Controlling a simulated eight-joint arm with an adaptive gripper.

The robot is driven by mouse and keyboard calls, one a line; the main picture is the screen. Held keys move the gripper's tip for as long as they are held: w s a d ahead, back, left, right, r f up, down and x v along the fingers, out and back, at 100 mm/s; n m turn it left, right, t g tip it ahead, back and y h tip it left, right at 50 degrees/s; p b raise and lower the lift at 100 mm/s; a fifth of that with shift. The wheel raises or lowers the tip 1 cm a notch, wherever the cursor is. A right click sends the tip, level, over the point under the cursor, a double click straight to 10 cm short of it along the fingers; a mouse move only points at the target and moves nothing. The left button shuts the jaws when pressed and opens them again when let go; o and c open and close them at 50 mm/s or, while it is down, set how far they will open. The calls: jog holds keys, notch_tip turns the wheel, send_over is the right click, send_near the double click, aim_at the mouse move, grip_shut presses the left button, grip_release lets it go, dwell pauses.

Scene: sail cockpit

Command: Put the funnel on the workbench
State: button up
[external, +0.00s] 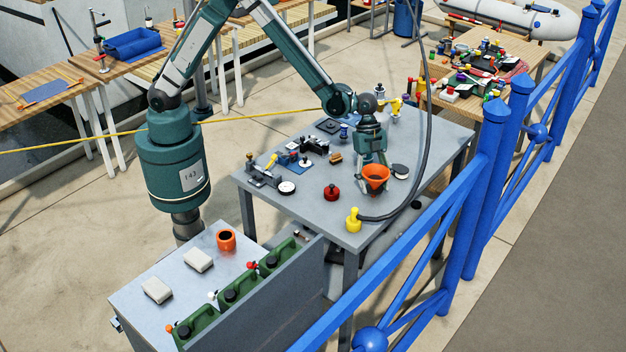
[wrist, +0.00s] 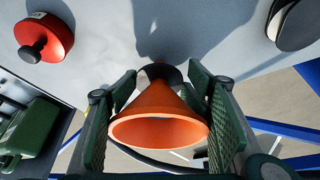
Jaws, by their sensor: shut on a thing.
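The orange funnel (external: 375,172) is in my gripper (external: 373,162), over the near right part of the grey workbench (external: 312,209). In the wrist view the funnel (wrist: 160,118) sits between my two green-padded fingers, wide mouth towards the camera and narrow end away. My gripper (wrist: 160,105) is shut on it. A dark round part shows behind the narrow end; I cannot tell what it is. The grey bench top (wrist: 110,45) lies beyond. Whether the funnel touches the bench is unclear.
A red knobbed piece (external: 331,193), a yellow one (external: 353,220) and a black disc (external: 400,172) stand around the funnel. Small tools crowd the bench's far left. A blue railing (external: 480,190) runs along the right. Green canisters (external: 240,286) stand on the lower grey cabinet.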

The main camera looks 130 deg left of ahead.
aim_at(372, 167)
jog(key=shift+f, duration=0.1)
jog(key=o, duration=0.5)
jog(key=shift+f, duration=0.1)
jog(key=shift+c, duration=0.2)
jog(key=o, duration=0.6)
jog(key=shift+c, duration=0.2)
jog(key=shift+r, duration=0.25)
jog(key=shift+p+v, duration=0.35)
jog(key=shift+v, duration=5.6)
jog(key=shift+r, duration=0.1)
